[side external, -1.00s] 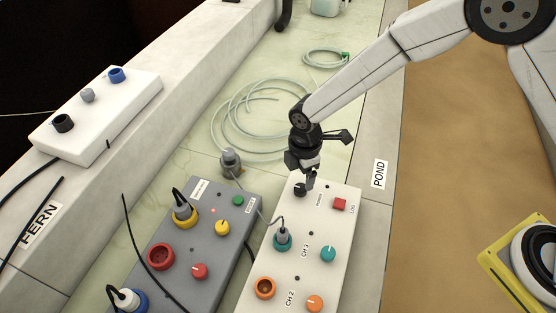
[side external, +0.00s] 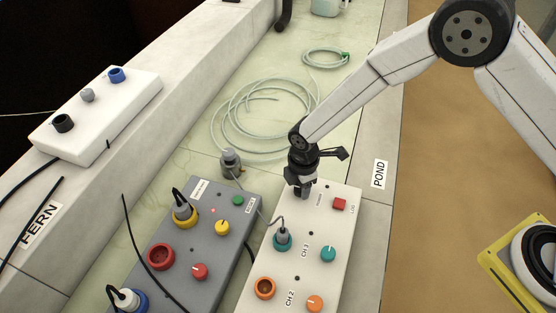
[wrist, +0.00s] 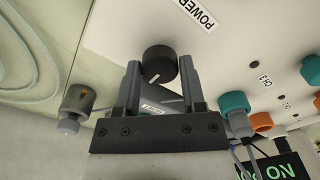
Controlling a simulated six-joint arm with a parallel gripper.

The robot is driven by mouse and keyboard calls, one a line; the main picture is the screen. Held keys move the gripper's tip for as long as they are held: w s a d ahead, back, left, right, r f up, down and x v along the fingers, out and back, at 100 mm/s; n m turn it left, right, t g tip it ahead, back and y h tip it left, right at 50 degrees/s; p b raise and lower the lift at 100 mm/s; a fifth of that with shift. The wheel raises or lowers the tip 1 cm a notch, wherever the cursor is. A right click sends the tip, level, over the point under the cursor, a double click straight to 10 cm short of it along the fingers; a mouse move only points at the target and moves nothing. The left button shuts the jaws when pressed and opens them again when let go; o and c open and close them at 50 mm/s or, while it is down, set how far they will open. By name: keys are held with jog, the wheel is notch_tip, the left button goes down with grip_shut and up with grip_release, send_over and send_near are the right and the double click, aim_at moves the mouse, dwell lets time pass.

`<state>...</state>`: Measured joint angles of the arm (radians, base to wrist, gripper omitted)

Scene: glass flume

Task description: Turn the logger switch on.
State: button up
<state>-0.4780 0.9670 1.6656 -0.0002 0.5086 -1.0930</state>
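The white logger box (side external: 345,225) has a black power knob (wrist: 160,63), seen in the wrist view beside the POWER label (wrist: 196,12). A short white mark shows on the knob's face. My gripper (side external: 304,192) points down over the far left corner of this box and hides the knob in the side view. In the wrist view, my two fingers (wrist: 160,66) stand on either side of the knob, close to its edges. I cannot tell whether they touch it.
The box also has a plugged teal socket (side external: 282,240), a teal knob (side external: 328,254) and orange parts. A grey box (side external: 215,240) with cables stands to the left. A grey cylindrical fitting (side external: 231,162) and coiled tubing (side external: 250,115) lie behind. A display (wrist: 270,167) reading ON is partly visible.

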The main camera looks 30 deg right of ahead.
grip_shut()
jog(key=shift+m, duration=0.5)
jog(key=m, duration=0.3)
jog(key=shift+m, duration=0.4)
jog(key=m, duration=1.3)
